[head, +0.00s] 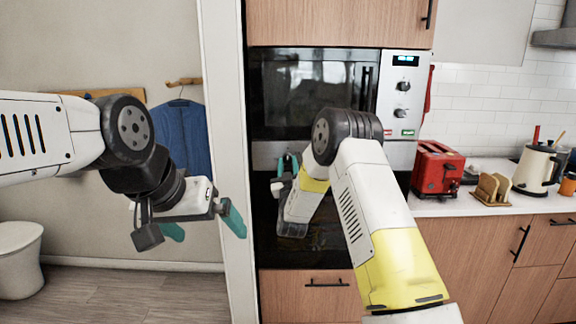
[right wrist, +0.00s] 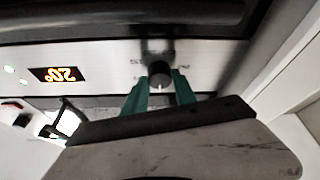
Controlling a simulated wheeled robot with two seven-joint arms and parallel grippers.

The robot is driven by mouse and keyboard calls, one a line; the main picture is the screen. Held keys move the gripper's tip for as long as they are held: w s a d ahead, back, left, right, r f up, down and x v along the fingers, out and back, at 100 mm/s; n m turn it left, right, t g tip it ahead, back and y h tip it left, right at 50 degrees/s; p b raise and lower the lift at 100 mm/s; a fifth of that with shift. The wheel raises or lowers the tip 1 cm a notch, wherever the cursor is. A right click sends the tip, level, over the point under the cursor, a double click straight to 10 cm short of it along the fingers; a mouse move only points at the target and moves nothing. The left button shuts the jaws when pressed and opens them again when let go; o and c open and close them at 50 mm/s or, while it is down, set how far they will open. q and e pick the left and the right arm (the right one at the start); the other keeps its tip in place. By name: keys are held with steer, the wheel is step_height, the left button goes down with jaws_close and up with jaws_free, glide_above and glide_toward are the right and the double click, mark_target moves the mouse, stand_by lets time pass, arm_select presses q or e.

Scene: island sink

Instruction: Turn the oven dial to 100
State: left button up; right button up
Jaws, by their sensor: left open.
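The oven dial (right wrist: 160,75) is a dark round knob with a white mark, on the steel control panel in the right wrist view. An orange lit display (right wrist: 52,75) is on the same panel; its digits appear upside down, seemingly 50°. My right gripper (right wrist: 162,80) has its teal fingers on both sides of the dial, apparently touching it. In the head view, my right gripper (head: 285,163) is at the oven's steel panel (head: 262,155), and the dial is hidden there. My left gripper (head: 205,228) is open and empty, in front of the white wall edge, away from the oven.
Above the oven is a microwave (head: 290,90) with two knobs and a blue display. A red toaster (head: 434,168), wooden rack (head: 490,190) and cream kettle (head: 537,168) stand on the counter at the right. A white bin (head: 20,260) stands at the left.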

steer(key=shift+m+h, duration=0.4)
steer(key=shift+m, duration=0.1)
jaws_close()
steer(key=m+h, duration=0.2)
steer(key=m, duration=0.2)
steer(key=m+h, duration=0.2)
steer(key=m, duration=0.2)
steer(key=shift+a+g, duration=0.2)
steer(key=shift+g, duration=0.2)
steer(key=m+g+h, duration=0.1)
steer(key=m, duration=0.2)
steer(key=m+g+h, duration=0.1)
steer(key=m, duration=0.3)
steer(key=shift+a+r+h, duration=0.1)
steer(key=shift+r+h, duration=0.05)
steer(key=shift+h, duration=0.25)
steer(key=shift+m, duration=0.4)
steer(key=o, duration=1.1)
jaws_free()
steer(key=v, duration=0.8)
